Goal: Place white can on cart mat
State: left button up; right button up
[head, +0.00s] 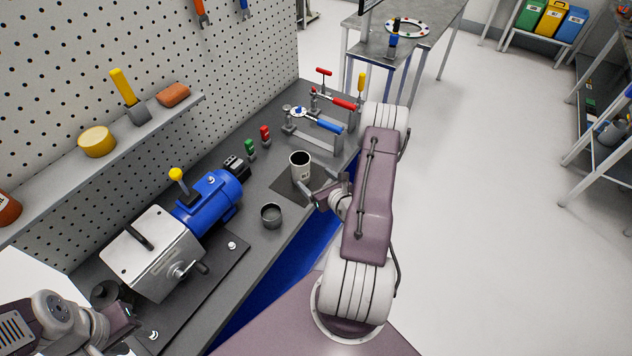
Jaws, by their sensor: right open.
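The white can (300,168), with a dark open top, stands upright on a dark square mat (284,187) near the front edge of the grey bench. My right gripper (324,188) is open, low at the can's right front side, with its fingers close to the can. Whether a finger touches the can cannot be told. My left gripper (122,322) is at the lower left, by the near end of the bench and far from the can. Its fingers are too unclear to judge.
A blue motor (212,200) with a metal housing (153,252) fills the near bench. Red and blue toggle clamps (330,110) stand behind the can. A pegboard with a shelf (120,150) bounds the left.

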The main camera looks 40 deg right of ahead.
jog(key=a+r+n+g+y, duration=0.2)
jog(key=a+r+n+y, duration=0.35)
jog(key=a, duration=0.65)
jog(key=a+r+n+g+y, duration=0.25)
jog(key=a+n+y, duration=0.5)
jog(key=a, duration=0.45)
jog(key=s+a+n+g+h, duration=0.1)
jog(key=s+a+n+g, duration=0.2)
jog(key=s+n+g, duration=0.3)
jog(key=s+a+n+g+h, duration=0.1)
jog(key=s+a+n+g, duration=0.3)
jog(key=s+n, duration=0.25)
jog(key=d+r+n+t+h, duration=0.2)
jog(key=d+n+h, duration=0.6)
jog(key=n, duration=0.4)
jog(key=shift+w, duration=0.4)
